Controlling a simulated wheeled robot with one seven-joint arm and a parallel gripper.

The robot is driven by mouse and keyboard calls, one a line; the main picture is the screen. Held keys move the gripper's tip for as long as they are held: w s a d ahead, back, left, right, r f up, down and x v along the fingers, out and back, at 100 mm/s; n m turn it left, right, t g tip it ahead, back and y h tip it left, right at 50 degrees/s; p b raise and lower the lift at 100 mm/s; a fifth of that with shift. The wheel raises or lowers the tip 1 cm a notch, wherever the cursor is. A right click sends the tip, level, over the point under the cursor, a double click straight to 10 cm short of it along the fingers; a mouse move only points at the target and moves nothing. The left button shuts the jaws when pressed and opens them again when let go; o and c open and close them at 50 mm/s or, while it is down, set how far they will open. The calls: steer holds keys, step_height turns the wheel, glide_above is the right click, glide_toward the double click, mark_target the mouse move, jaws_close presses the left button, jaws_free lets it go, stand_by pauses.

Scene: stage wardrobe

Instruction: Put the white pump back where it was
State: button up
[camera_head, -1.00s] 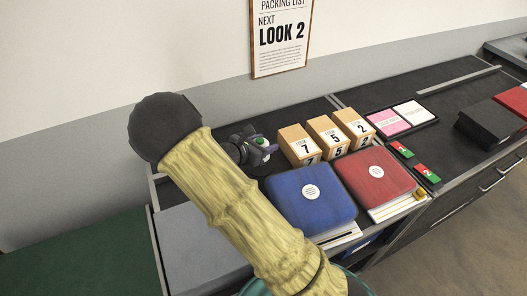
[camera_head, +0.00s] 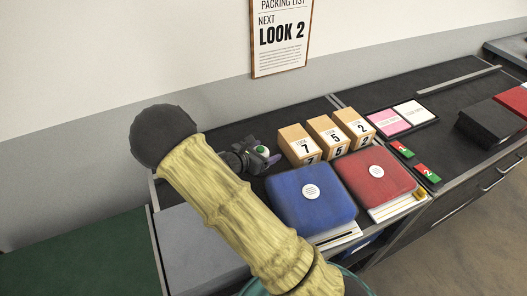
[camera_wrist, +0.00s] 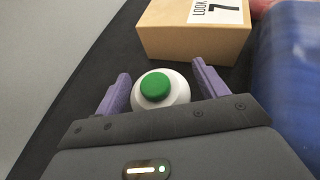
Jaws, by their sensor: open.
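The white pump (camera_wrist: 177,94) has a round white body and a green top, seen from above in the wrist view. It sits between the two purple fingers of my gripper (camera_wrist: 161,70), with a dark gap visible on the right side. My gripper is open. In the head view my gripper (camera_head: 253,157) is low over the dark counter, left of the block marked 7, and the pump's green top (camera_head: 261,149) shows at it. The pump's base is hidden, so I cannot tell exactly how it meets the counter.
Wooden blocks marked 7 (camera_head: 299,146), 5 (camera_head: 327,137) and 2 (camera_head: 354,127) stand right of my gripper. A blue case (camera_head: 290,205) and a red case (camera_head: 375,180) lie in front. Pink and white cards (camera_head: 388,122) lie farther right. Dark counter (camera_head: 372,92) is bare behind the blocks.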

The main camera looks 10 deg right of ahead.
steer(key=shift+r, duration=0.15)
steer(key=v, duration=0.7)
steer(key=shift+s+a+r, duration=0.1)
steer(key=shift+s+a, duration=0.05)
steer(key=shift+a, duration=0.05)
steer(key=shift+r, duration=0.1)
stand_by(0.4)
